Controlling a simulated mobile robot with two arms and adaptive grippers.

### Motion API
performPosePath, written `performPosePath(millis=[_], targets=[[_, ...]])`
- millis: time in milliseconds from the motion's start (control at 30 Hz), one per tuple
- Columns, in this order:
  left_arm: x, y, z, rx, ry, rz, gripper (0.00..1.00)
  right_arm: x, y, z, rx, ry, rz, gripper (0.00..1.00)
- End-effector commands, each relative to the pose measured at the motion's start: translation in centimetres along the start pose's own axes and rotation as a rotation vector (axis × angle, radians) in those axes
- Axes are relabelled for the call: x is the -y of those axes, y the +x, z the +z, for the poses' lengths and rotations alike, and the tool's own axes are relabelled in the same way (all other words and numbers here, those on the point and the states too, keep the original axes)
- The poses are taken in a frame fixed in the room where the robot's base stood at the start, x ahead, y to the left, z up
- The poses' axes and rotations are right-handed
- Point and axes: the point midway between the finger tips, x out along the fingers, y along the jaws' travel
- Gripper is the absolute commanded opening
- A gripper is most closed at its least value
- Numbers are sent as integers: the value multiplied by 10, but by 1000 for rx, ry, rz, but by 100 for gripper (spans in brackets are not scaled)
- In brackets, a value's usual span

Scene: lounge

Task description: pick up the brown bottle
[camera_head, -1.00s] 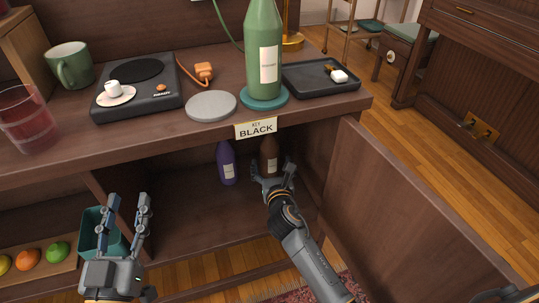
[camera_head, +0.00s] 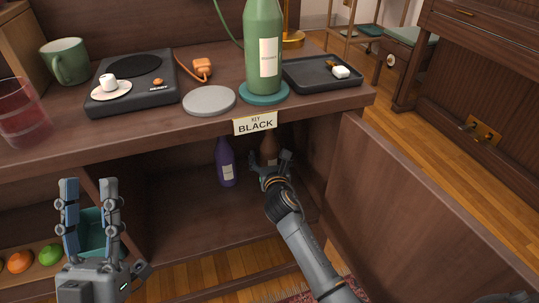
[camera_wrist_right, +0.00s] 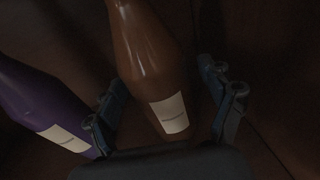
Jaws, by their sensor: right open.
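The brown bottle (camera_head: 268,147) stands inside the open cabinet compartment under the counter, partly hidden by my right gripper in the head view. In the right wrist view the brown bottle (camera_wrist_right: 150,62), with a pale label, reaches between the two fingers. My right gripper (camera_wrist_right: 168,108) is open, one finger on each side of the bottle; I cannot tell whether they touch it. In the head view my right gripper (camera_head: 270,166) is at the bottle's front. My left gripper (camera_head: 91,195) is open and empty, in front of the cabinet at the left.
A purple bottle (camera_head: 226,165) stands just left of the brown one; it also shows in the right wrist view (camera_wrist_right: 38,108). The open cabinet door (camera_head: 410,215) is to the right.

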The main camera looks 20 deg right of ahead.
Motion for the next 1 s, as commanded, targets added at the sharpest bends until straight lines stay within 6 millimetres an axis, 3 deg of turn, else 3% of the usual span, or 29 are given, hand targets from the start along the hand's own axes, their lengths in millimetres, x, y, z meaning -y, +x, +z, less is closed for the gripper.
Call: performPosePath(millis=[33,67,400,767,1000], targets=[[0,0,0,0,0,0,40,0,0,0,0,0,0,78],[0,0,0,1,0,0,40,0,0,0,0,0,0,72],[0,0,0,1,0,0,40,0,0,0,-1,0,0,2],[1,0,2,13,1,-1,40,0,0,3,4,0,1,0],[2,1,17,102,6,-4,40,0,-1,7,4,0,1,0]])
